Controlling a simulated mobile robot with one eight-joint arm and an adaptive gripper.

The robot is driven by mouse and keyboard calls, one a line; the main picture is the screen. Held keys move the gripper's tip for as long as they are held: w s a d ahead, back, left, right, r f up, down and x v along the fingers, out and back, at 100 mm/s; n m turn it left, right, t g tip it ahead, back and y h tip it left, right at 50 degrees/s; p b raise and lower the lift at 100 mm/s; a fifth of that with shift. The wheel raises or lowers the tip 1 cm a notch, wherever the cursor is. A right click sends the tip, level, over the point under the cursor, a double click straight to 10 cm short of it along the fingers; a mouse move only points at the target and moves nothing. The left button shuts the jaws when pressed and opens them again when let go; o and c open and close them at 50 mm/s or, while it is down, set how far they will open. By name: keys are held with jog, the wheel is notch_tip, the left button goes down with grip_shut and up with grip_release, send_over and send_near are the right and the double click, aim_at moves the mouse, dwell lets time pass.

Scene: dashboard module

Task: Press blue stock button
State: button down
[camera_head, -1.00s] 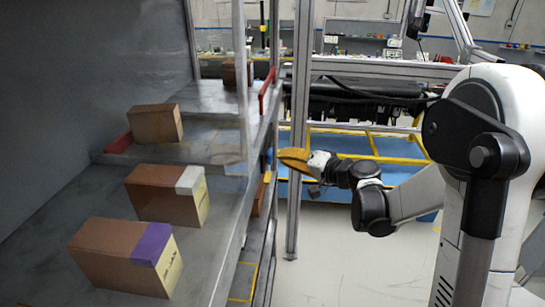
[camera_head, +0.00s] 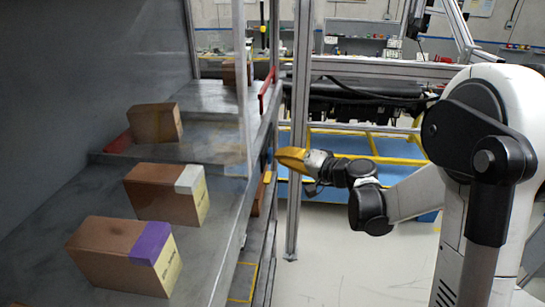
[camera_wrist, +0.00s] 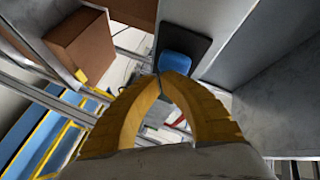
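The blue button (camera_wrist: 175,62) shows in the wrist view on a dark plate (camera_wrist: 198,48) fixed to a grey metal post. My gripper (camera_wrist: 164,74) has two yellow fingers that meet at the tips. The tips overlap the button's lower edge in the picture; I cannot tell whether they touch it. In the head view my gripper (camera_head: 280,156) points left at the shelf rack's side, beside the upright post. The button cannot be made out in the head view.
Brown boxes stand on the rack's shelves at left, one with a purple label (camera_head: 151,244), one with a white label (camera_head: 190,180) and a plain one (camera_head: 155,123). A metal upright (camera_head: 298,130) stands just behind my gripper. A brown box (camera_wrist: 82,45) shows in the wrist view.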

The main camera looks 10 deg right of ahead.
jog(key=shift+w+a, duration=0.15)
jog(key=shift+a, duration=0.35)
dwell(0.8)
jog(key=shift+d, duration=0.1)
jog(key=shift+s+d+b, duration=0.3)
jog(key=shift+d+b, duration=0.1)
jog(key=shift+d, duration=0.4)
jog(key=shift+s+d+b, duration=0.15)
jog(key=shift+s+d, duration=0.1)
jog(key=shift+d, duration=0.55)
jog(key=shift+s+d+b, duration=0.15)
jog(key=shift+s+d, duration=0.15)
jog(key=shift+d, duration=0.5)
jog(key=shift+s+d+b, duration=0.15)
jog(key=shift+s+d, duration=0.1)
jog(key=shift+d, duration=0.55)
jog(key=shift+f, duration=0.15)
